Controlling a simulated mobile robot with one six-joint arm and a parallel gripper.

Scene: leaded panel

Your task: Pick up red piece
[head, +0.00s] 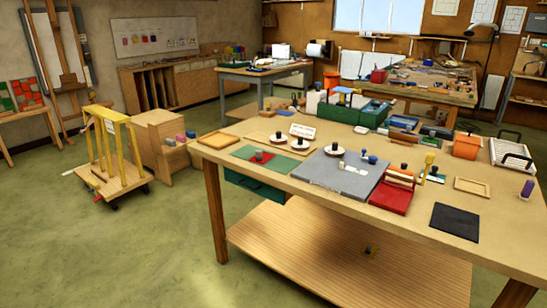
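A flat red piece (268,163) with a dark knob on it lies on a green mat (297,167) at the left part of the near wooden table. It is small in this view, and its exact outline is hard to make out. A grey board (340,181) lies to its right with small blue, white and dark items on it. My gripper is not in view.
The near table (310,197) also holds a red tray (388,200), a black mat (455,221), white discs with dark knobs (300,144) and green boxes (373,115). A yellow-framed cart (112,170) stands to the left. Green floor (110,250) is clear at front left.

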